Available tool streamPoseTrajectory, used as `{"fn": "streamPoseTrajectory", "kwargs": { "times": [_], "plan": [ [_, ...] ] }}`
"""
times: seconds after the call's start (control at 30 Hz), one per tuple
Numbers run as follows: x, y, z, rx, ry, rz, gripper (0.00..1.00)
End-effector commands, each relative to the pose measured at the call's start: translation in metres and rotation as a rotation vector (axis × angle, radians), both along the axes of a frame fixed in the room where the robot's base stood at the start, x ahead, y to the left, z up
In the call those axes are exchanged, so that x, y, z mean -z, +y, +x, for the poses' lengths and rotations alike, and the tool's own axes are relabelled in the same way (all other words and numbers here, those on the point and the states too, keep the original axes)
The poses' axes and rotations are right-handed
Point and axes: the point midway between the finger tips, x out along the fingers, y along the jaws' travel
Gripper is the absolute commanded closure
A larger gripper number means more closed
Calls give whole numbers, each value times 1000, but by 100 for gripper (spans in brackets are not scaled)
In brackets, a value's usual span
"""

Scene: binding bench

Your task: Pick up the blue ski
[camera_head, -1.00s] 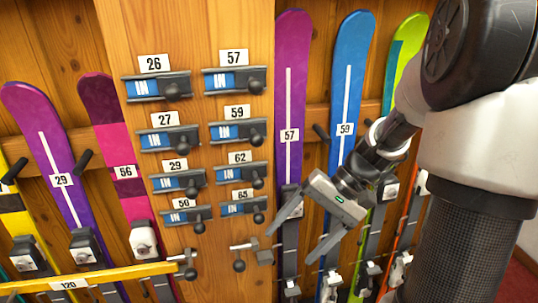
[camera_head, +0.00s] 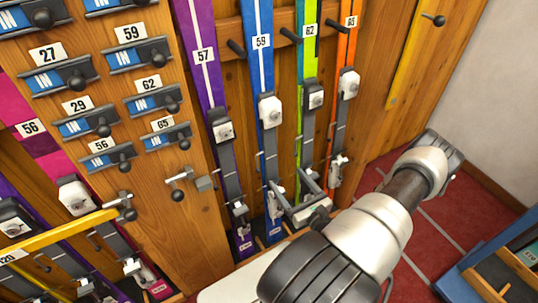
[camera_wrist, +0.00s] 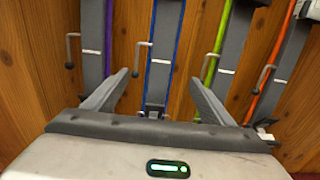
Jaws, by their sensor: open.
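The blue ski (camera_head: 267,75), tagged 59, stands upright against the wooden rack between a purple ski and a lime-green ski. It carries a white-and-black binding (camera_head: 270,111) with a grey plate below. My gripper (camera_head: 289,178) is open and empty, low in front of the blue ski's lower part and partly hiding it. In the wrist view, the ski (camera_wrist: 153,80) shows as a dark plate with blue edges. It lies between the two spread fingers (camera_wrist: 156,75), and contact is not visible.
The purple ski 57 (camera_head: 203,75) is close on the left. The lime ski 62 (camera_head: 307,60) and orange ski 65 (camera_head: 346,50) are close on the right. Black pegs divide them. A panel of numbered levers (camera_head: 150,200) stands left, and a yellow bar (camera_head: 65,235) crosses the lower left.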

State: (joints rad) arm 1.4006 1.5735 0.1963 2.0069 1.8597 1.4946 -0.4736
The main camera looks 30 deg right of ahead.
Motion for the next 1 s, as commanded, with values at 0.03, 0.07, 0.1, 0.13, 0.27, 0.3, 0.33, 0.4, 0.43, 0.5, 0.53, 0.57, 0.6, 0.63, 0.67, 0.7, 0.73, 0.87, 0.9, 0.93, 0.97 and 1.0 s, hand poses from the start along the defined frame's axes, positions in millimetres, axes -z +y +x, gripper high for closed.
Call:
{"fn": "streamPoseTrajectory", "kwargs": {
  "times": [0.03, 0.07, 0.1, 0.13, 0.27, 0.3, 0.33, 0.4, 0.43, 0.5, 0.53, 0.57, 0.6, 0.63, 0.67, 0.7, 0.73, 0.87, 0.9, 0.93, 0.97, 1.0],
  "plan": [
    [2, -1, 7, 4, -1, 2, 23],
    [2, -1, 12, 4, -1, 3, 23],
    [2, -1, 20, 3, -1, 2, 23],
    [3, -1, 26, 2, -1, 1, 23],
    [3, -3, 56, 0, -2, -1, 23],
    [3, -4, 65, 0, -2, -1, 23],
    [3, -4, 71, -1, -2, -1, 23],
    [3, -4, 85, -1, -2, 0, 23],
    [3, -5, 91, -1, -1, 1, 23],
    [3, -6, 102, 0, -2, 0, 23],
    [2, -6, 106, -1, -2, 1, 23],
    [2, -6, 109, 0, 0, 1, 23],
    [2, -6, 112, 1, 1, 1, 23],
    [2, -7, 114, 1, 1, 1, 23],
    [2, -7, 115, 1, 1, 1, 23],
    [2, -7, 117, 1, 0, 1, 23],
    [2, -7, 118, 1, 0, 1, 23],
    [5, -8, 127, -1, -1, 0, 23],
    [7, -8, 132, -1, 0, 0, 23],
    [9, -9, 136, -1, -1, 0, 23],
    [10, -9, 141, 0, -2, -1, 23],
    [11, -10, 147, -1, -2, -1, 23]
  ]
}}
